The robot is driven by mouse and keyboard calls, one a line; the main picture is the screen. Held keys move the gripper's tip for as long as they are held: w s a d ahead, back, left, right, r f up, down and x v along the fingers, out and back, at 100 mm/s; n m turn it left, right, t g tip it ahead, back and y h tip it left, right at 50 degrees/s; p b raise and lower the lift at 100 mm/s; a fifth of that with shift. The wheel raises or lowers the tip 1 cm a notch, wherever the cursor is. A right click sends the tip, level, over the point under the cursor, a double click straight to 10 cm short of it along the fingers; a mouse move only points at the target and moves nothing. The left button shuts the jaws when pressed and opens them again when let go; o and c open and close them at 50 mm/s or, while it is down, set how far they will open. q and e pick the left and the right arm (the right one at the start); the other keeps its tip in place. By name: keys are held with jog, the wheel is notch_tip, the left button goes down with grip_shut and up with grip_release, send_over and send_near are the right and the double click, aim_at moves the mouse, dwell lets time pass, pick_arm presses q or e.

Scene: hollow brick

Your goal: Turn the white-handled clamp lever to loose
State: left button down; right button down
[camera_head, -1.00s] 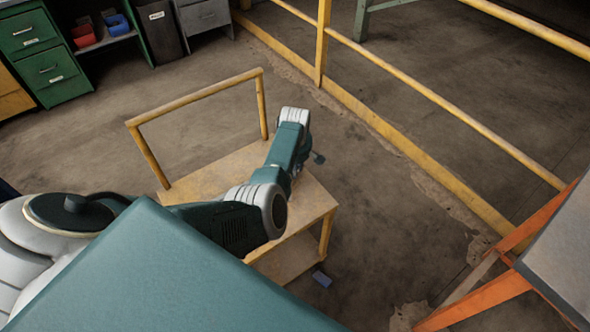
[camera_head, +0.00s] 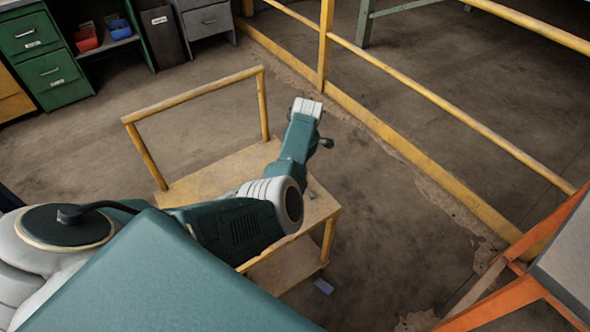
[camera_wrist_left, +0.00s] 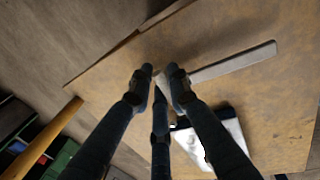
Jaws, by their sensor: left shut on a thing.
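In the left wrist view, a long pale grey-white bar (camera_wrist_left: 235,62), which looks like the clamp lever's handle, lies over a worn tan tabletop. My left gripper (camera_wrist_left: 160,76) is shut on the bar's near end, with its dark fingers around it. A white block with black edges (camera_wrist_left: 208,145) sits below, partly hidden by a finger; I cannot tell if it is part of the clamp. In the head view my left arm reaches over the yellow cart (camera_head: 220,178) and hides the gripper and most of the clamp. My right gripper is not in view.
The cart has a raised yellow rail (camera_head: 195,92) at its back. A yellow guard railing (camera_head: 430,98) runs behind, and an orange-legged table (camera_head: 500,296) stands at the right. Floor between is clear.

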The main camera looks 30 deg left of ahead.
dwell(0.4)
pick_arm(q)
jog(key=c, duration=1.7)
grip_release()
jog(key=shift+o, duration=0.2)
notch_tip(320, 180, up, 12)
jog(key=d, duration=0.2)
jog(key=shift+s+d+f, duration=0.15)
jog(key=shift+s, duration=0.3)
